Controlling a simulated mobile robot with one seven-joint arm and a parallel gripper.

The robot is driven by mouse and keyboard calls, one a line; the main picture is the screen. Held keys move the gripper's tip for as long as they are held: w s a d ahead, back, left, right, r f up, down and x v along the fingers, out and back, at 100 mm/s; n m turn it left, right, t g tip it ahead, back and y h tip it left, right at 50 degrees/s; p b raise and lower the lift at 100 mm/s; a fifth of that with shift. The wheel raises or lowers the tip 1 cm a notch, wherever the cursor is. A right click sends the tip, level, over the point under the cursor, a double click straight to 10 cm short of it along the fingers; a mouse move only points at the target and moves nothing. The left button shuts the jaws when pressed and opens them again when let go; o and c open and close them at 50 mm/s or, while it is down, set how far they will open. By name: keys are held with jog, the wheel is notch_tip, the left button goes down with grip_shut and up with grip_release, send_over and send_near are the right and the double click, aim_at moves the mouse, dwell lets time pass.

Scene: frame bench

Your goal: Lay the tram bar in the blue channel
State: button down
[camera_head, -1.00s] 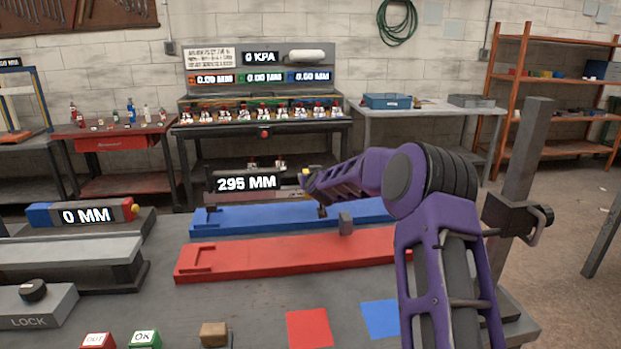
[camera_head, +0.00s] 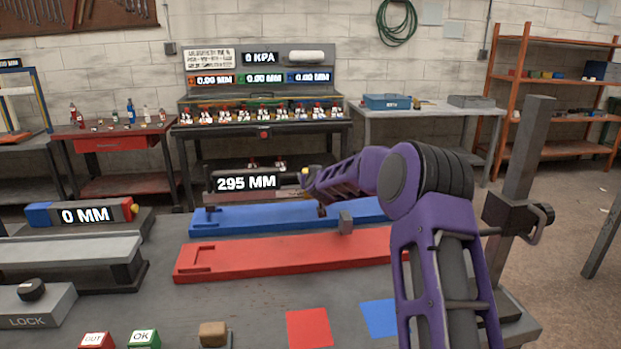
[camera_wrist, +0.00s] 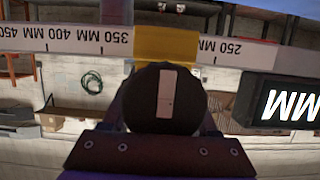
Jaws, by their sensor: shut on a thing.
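The tram bar (camera_wrist: 60,38) shows upside down in the wrist view as a pale scale marked in millimetres. It carries a yellow slider (camera_wrist: 165,48) and a dark display (camera_wrist: 285,103). In the head view its display (camera_head: 246,182) reads 295 MM, above and behind the left part of the blue channel (camera_head: 265,220). My gripper (camera_head: 308,180) is at the bar's right end, by the yellow slider. In the wrist view it appears shut on the slider's black knob (camera_wrist: 185,95), which hides the fingertips. I cannot tell whether the bar touches the channel.
A 0 MM gauge (camera_head: 87,215) and a LOCK block (camera_head: 35,305) stand left.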

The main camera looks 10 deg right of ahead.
jog(key=shift+f+b, duration=0.6)
jog(key=shift+f, duration=1.15)
dwell(0.5)
jog(key=shift+c, duration=0.6)
grip_release()
jog(key=shift+f, duration=0.1)
jog(key=shift+o, duration=0.2)
jog(key=shift+f, duration=0.1)
jog(key=shift+s+d+f, duration=0.1)
jog(key=shift+d+f, duration=0.05)
jog(key=shift+f, duration=0.05)
jog(key=shift+f, duration=0.2)
jog(key=v, duration=1.7)
jog(key=shift+s+a+r, duration=0.15)
jog(key=shift+a+r, duration=0.05)
jog(key=shift+r, duration=0.3)
